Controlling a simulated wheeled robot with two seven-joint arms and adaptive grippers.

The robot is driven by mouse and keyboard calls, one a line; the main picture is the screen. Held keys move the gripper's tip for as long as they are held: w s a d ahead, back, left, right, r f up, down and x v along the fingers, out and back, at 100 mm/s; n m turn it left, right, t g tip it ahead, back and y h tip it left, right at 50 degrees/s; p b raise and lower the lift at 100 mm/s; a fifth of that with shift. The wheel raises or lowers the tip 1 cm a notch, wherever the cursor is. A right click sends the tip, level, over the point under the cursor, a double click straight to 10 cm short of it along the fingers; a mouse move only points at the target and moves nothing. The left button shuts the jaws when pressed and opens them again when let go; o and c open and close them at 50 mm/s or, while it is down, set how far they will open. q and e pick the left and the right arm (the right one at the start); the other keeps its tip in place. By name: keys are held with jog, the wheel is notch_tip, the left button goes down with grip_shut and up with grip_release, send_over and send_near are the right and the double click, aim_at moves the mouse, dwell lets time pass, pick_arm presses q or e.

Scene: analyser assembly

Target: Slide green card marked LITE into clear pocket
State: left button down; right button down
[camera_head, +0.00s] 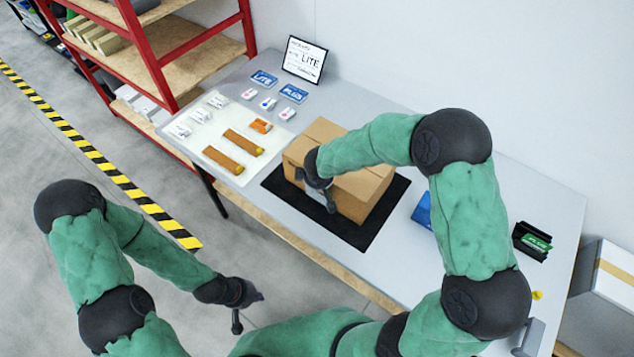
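A green card (537,241) stands in a black holder (521,236) at the right of the table; its lettering is too small to read surely. A brown cardboard box (372,187) sits on a black mat (281,182). No clear pocket can be made out; the box's near face is partly hidden by my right gripper. My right gripper (316,191) is at that face with its fingers spread, and no card shows between them. I cannot tell if it touches the box. My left gripper (249,311) is open and empty, in front of the table, over the floor.
A sign reading LITE (304,59) stands at the back. Blue LITE (264,78) and PLUS (293,93) cards lie before it. A white mat (205,155) holds small packs and brown strips. A blue item (422,211) is partly behind my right arm. Red shelving (155,65) stands left.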

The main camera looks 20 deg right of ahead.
jog(key=shift+f+b, duration=1.15)
jog(key=shift+b, duration=0.45)
dwell(1.2)
jog(key=c, duration=1.4)
grip_release()
jog(key=shift+o, duration=0.2)
jog(key=shift+w+d+r, duration=0.1)
jog(key=shift+r, duration=0.05)
jog(key=shift+r+p, duration=0.35)
jog(key=shift+r, duration=0.1)
notch_tip(320, 180, up, 6)
jog(key=s+a+p, duration=0.1)
jog(key=p, duration=0.2)
jog(key=shift+s+a+f, duration=0.2)
jog(key=shift+a, duration=0.15)
